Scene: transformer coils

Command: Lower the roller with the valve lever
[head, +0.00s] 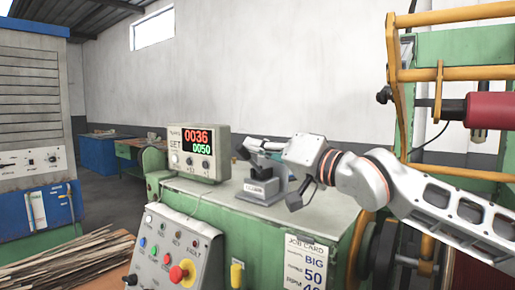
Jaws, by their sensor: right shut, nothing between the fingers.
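The valve is a grey block (262,188) with a label on its front, standing on the green machine's top. A dark lever knob (242,153) shows at its upper left. A red cylinder (490,110), which may be the roller, is mounted on a shaft in the yellow frame at the right. My left gripper is not in view.
A sloped control panel (172,250) with a red button stands in front. A job card (306,262) hangs on the machine front. Yellow rails (455,74) stand at the right, close to my right arm.

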